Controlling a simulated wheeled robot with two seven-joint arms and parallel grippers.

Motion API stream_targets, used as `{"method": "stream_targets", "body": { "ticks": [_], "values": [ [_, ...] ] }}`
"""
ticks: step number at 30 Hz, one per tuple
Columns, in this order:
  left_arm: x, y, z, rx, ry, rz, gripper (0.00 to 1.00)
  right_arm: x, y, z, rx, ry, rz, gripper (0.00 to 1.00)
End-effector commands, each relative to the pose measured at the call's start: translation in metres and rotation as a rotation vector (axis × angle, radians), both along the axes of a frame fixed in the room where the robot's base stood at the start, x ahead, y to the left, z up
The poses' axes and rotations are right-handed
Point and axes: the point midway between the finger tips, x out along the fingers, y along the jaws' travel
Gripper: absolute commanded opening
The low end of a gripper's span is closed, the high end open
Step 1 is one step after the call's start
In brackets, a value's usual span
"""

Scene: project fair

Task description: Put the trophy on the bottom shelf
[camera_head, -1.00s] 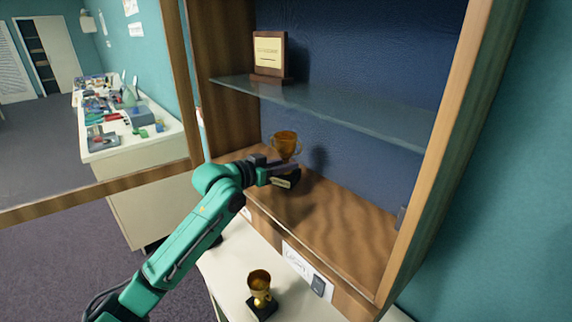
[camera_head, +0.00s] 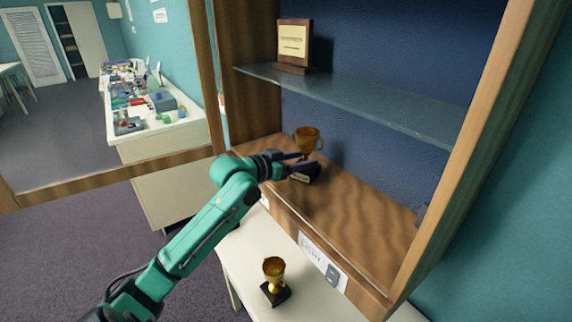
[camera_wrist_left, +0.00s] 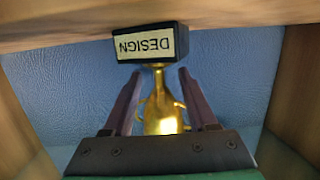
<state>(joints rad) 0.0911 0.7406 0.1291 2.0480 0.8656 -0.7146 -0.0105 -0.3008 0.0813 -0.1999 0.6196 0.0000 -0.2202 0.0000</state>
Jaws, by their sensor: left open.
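A gold two-handled trophy (camera_head: 307,138) with a black base stands upright on the wooden bottom shelf (camera_head: 352,213) of the cabinet, near its left side. In the left wrist view the trophy (camera_wrist_left: 162,112) appears upside down, with a plate reading "DESIGN" on its base. My left gripper (camera_head: 308,161) is at the trophy, open, with one finger on each side of it. In the wrist view gaps show between the fingers and the trophy. My right gripper is not in view.
A second gold trophy (camera_head: 274,272) stands on the white cabinet top (camera_head: 246,262) below. A wooden plaque (camera_head: 294,45) stands on the glass shelf (camera_head: 360,101) above my gripper. The open door's wooden frame (camera_head: 120,173) is at left. The bottom shelf is clear to the right.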

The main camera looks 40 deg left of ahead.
Motion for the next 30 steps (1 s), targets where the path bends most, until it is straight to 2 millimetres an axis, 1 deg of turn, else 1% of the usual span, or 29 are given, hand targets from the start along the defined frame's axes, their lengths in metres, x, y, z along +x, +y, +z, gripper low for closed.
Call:
{"method": "stream_targets", "body": {
  "ticks": [1,2,9,13,15,18,30],
  "values": [
    [-0.009,0.002,-0.004,0.006,0.002,-0.001,0.58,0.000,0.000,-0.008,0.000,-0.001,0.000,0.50],
    [-0.016,0.003,-0.003,0.008,0.002,-0.003,0.58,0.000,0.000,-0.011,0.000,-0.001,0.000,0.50],
    [-0.071,0.018,0.008,0.004,0.003,-0.002,0.58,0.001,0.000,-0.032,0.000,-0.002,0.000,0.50],
    [-0.091,0.024,0.016,0.001,0.002,-0.001,0.58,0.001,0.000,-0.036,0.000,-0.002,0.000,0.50],
    [-0.097,0.026,0.018,0.002,0.002,-0.002,0.58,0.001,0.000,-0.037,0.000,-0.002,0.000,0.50],
    [-0.099,0.026,0.020,0.002,0.002,-0.002,0.58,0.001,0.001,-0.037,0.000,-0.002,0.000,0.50],
    [-0.099,0.027,0.020,0.002,0.001,-0.001,0.58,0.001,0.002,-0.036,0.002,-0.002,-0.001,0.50]
  ]
}}
